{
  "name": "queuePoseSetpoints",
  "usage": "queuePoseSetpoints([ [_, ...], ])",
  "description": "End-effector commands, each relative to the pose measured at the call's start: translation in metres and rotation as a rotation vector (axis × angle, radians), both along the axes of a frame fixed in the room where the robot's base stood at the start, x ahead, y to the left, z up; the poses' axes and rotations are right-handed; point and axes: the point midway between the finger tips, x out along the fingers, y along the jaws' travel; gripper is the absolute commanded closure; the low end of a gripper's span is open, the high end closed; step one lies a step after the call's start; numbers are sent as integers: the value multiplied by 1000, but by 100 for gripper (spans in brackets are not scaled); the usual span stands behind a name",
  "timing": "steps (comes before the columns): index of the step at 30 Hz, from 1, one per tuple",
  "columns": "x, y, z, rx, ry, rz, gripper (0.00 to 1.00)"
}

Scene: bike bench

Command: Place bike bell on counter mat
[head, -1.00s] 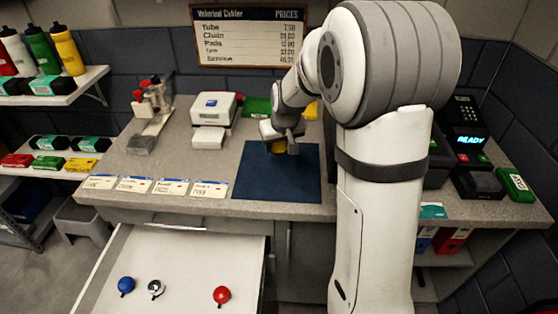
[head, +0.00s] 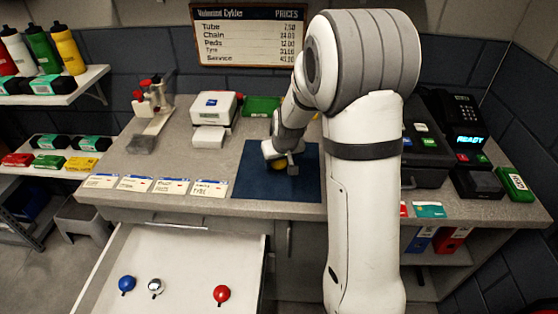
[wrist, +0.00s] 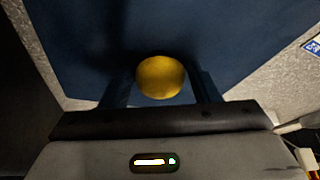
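The yellow bike bell (wrist: 161,77) is between the two fingers of my gripper (wrist: 160,85) in the wrist view, its dome facing the camera. In the head view a little of the bell (head: 278,164) shows beside my gripper (head: 284,161), over the dark blue counter mat (head: 255,185). My gripper appears shut on the bell. The bell is low over the mat; whether it touches the mat cannot be told. The mat also fills much of the wrist view (wrist: 235,35).
Blue (head: 127,283), silver (head: 155,286) and red (head: 221,293) bells lie in the open drawer (head: 190,260). Price cards (head: 137,184) line the counter left of the mat. A white printer (head: 214,108) stands behind. A dark case (head: 425,155) and card terminal (head: 478,183) are at right.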

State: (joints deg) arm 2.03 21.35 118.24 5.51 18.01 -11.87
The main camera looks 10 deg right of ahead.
Motion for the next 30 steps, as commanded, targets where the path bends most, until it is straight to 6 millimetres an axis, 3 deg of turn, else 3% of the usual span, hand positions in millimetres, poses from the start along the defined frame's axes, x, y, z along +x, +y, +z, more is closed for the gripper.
queuePoseSetpoints([
  [5, 0, 0, 0, 0, 0, -1, 31],
  [16, -2, -1, 9, 0, -2, -1, 31],
  [30, -35, -3, 89, -1, -4, -3, 31],
])
